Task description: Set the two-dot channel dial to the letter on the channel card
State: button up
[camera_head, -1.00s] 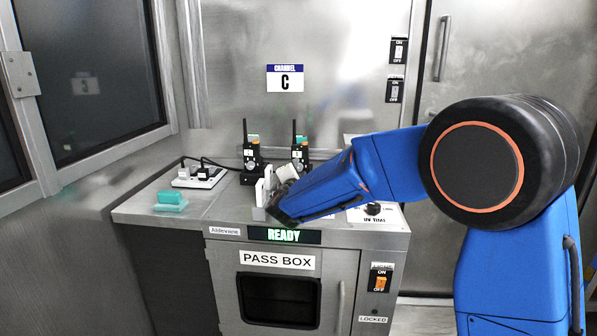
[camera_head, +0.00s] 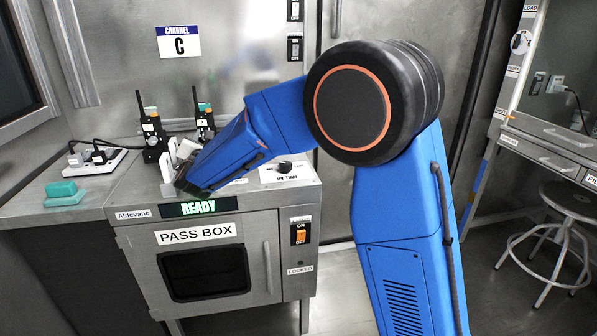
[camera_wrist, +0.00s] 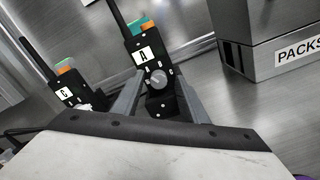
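The channel card (camera_head: 179,42) on the back wall reads C. Two black radios with antennas stand on the pass box top, the left one (camera_head: 153,142) and the right one (camera_head: 205,124). In the wrist view, one radio (camera_wrist: 133,34) has a white A label and a round grey dial (camera_wrist: 156,78) with small letters around it. The other radio (camera_wrist: 62,76) has a C label. My gripper (camera_wrist: 158,84) is open, with a finger on each side of the dial. I cannot tell whether they touch it. The dots are too small to make out.
A power strip (camera_head: 112,162) and a teal block (camera_head: 62,188) lie to the left. A UV timer panel (camera_head: 302,174) is on the right of the pass box top. A metal box labelled PACKS (camera_wrist: 262,62) stands right of the radios. A stool (camera_head: 560,232) is at far right.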

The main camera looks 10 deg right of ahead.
jog(key=n, duration=0.6)
jog(key=shift+a+r+n, duration=0.1)
jog(key=shift+a+n, duration=0.05)
jog(key=shift+n, duration=0.15)
jog(key=s, duration=1.7)
jog(key=shift+s+a, duration=0.2)
jog(key=shift+a, duration=0.1)
jog(key=d+m+h, duration=0.1)
jog(key=d+m, duration=0.1)
jog(key=d, duration=0.2)
jog(key=s+d+m+g+h, duration=0.1)
jog(key=d+m, duration=0.1)
jog(key=d, duration=0.2)
jog(key=d+m+g+h, duration=0.1)
jog(key=d+m+h, duration=0.1)
jog(key=d, duration=0.2)
jog(key=shift+s+d, duration=0.25)
jog(key=shift+d, duration=0.1)
jog(key=s+d+f+m+g+h, duration=0.1)
jog(key=s+d+m+g, duration=0.1)
jog(key=d, duration=0.4)
jog(key=s+d+f+m+g+h, duration=0.1)
jog(key=s+d+m, duration=0.2)
jog(key=d, duration=0.3)
jog(key=shift+s+d+m+g, duration=0.15)
jog(key=shift+d+m+g, duration=0.2)
jog(key=shift+m, duration=0.35)
jog(key=shift+a, duration=0.1)
